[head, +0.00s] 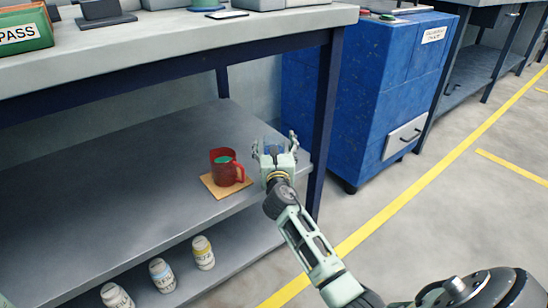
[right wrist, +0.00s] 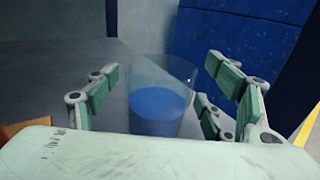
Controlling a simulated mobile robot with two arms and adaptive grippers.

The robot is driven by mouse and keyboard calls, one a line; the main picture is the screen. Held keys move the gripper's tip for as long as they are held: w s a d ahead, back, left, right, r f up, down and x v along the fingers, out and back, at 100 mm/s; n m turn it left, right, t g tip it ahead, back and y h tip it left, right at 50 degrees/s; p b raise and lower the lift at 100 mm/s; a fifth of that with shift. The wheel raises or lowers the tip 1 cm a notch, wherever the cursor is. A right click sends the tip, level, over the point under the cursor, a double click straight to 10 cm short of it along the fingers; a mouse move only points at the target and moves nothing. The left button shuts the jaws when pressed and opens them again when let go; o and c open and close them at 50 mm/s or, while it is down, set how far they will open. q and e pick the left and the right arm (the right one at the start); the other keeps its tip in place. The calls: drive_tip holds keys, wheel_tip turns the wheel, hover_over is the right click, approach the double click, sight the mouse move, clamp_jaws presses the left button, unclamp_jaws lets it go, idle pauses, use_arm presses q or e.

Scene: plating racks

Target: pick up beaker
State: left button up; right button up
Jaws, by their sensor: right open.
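A clear beaker (right wrist: 160,108) with blue liquid stands upright on the shelf in the right wrist view, between the fingers of my right gripper (right wrist: 160,80). Gaps show between the beaker and the green finger pads. In the head view the right gripper (head: 274,142) is open at the right end of the middle shelf. The beaker (head: 271,150) is mostly hidden behind it there, with a little blue showing between the fingers. The beaker's base is partly hidden by the gripper body in the right wrist view. My left gripper is not in view.
A red mug (head: 222,171) with green inside stands on a tan board (head: 212,188), left of the right gripper. A dark table leg (head: 325,130) and a blue cabinet (head: 375,85) are close on the right. Several labelled bottles (head: 203,254) stand on the lower shelf. The middle shelf's left is clear.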

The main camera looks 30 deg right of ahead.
drive_tip(key=shift+c, duration=0.5)
drive_tip(key=c, duration=1.3)
drive_tip(key=shift+r, duration=0.1)
